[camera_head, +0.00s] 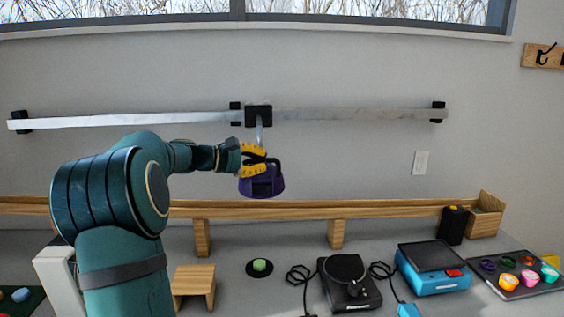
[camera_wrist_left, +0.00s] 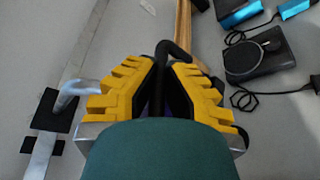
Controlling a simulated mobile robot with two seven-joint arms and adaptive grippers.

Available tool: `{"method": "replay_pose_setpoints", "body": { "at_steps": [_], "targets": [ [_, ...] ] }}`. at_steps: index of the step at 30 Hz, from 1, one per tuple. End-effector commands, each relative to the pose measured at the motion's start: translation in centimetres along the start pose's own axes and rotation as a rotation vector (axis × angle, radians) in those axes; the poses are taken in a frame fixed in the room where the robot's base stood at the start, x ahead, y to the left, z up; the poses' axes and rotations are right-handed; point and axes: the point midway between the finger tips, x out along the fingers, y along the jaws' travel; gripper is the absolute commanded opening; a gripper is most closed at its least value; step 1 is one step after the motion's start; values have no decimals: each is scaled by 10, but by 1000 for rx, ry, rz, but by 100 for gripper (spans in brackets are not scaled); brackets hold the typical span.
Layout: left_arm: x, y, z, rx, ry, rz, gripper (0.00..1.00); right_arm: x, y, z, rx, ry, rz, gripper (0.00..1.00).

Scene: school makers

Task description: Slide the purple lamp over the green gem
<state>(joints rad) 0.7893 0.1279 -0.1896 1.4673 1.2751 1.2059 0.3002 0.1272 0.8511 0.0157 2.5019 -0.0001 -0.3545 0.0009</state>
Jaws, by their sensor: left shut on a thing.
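The purple lamp (camera_head: 262,185) hangs below a black slider block (camera_head: 258,115) on the wall rail (camera_head: 350,115). My left gripper (camera_head: 254,160) has its yellow fingers around the lamp's black handle and is shut on it. In the left wrist view the fingers (camera_wrist_left: 160,95) close around the dark handle (camera_wrist_left: 172,50), and most of the lamp is hidden. The green gem (camera_head: 260,265) sits on a black round base on the counter. In the head view the lamp appears roughly above the gem; their depth offset is hard to tell. My right gripper is not in view.
A wooden ledge (camera_head: 390,210) runs between rail and counter. A small wooden stand (camera_head: 194,280) is left of the gem. A black device (camera_head: 348,283), a blue device (camera_head: 434,282) and a tray of colored pieces (camera_head: 541,287) stand to the right.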

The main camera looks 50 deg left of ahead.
Motion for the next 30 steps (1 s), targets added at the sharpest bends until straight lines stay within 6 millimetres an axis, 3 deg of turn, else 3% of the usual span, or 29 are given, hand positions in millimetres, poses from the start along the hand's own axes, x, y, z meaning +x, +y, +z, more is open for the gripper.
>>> {"method": "replay_pose_setpoints", "body": {
  "at_steps": [6,17,18,19,30],
  "targets": [
    [-13,-1,-8,-2,4,-1,0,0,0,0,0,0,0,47],
    [-14,-1,-8,-1,4,-1,0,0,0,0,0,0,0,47],
    [-14,-1,-8,-1,4,-1,19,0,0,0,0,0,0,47],
    [-14,-1,-8,-1,4,-1,27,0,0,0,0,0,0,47],
    [-16,0,-7,0,2,1,27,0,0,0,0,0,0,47]
  ]
}}
